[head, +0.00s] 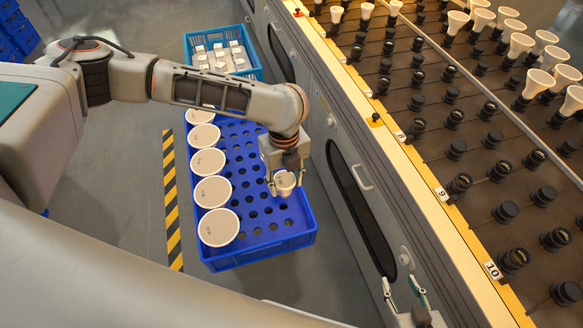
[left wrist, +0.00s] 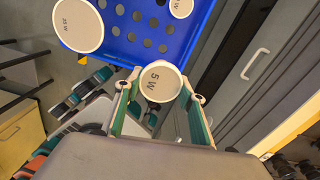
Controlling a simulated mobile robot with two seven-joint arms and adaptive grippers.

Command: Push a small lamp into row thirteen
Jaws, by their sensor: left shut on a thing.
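My left gripper (head: 284,186) is over the right part of the blue crate (head: 262,249), shut on a small white lamp (head: 285,179). In the left wrist view the lamp (left wrist: 159,82) shows its round face marked "5 W" between the fingers (left wrist: 163,98). The burn-in rack (head: 470,130) on the right has rows of black sockets; labels 8, 9 and 10 show along its yellow edge. No label for row thirteen is in view. My right gripper (head: 406,292) is at the bottom, fingers apart and empty.
Several large white lamps (head: 212,192) stand in the crate's left column; one marked "25 W" (left wrist: 76,24) shows in the left wrist view. A light-blue crate (head: 252,67) with small white items stands behind. White lamps (head: 520,46) fill several far rack sockets. Grey cabinet doors (head: 350,190) face the crate.

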